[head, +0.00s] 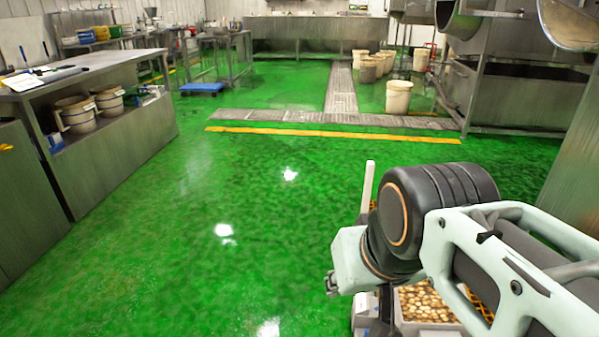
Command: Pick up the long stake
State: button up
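My arm reaches in from the lower right, and its black joint hides much of the area behind it. My gripper (378,322) points down at the bottom edge, mostly cut off and hidden, so I cannot tell if it is open or shut. A pale, straight upright bar (368,187) shows just left of the black joint. Its lower end is hidden, and I cannot tell whether it is the long stake.
A crate of brown round pieces (428,303) sits under my arm. The steel table (100,62) at left has buckets (76,114) on its shelf. Steel machinery (520,95) stands at right. White buckets (398,97) stand farther back. The green floor (230,200) ahead is clear.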

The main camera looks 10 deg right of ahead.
aim_at(369, 167)
jog(key=i+j+u, duration=0.15)
jog(key=j, duration=0.2)
jog(key=i+j+u, duration=0.2)
jog(key=j, duration=0.2)
jog(key=i+j, duration=0.3)
jog(key=i+j+u, duration=0.1)
jog(key=i+j, duration=0.15)
jog(key=i, duration=0.25)
jog(key=i+z, duration=0.45)
jog(key=i+j+z, duration=0.1)
jog(key=i+z, duration=0.8)
jog(key=z, duration=0.2)
jog(key=i+z, duration=0.25)
jog(key=z, duration=0.15)
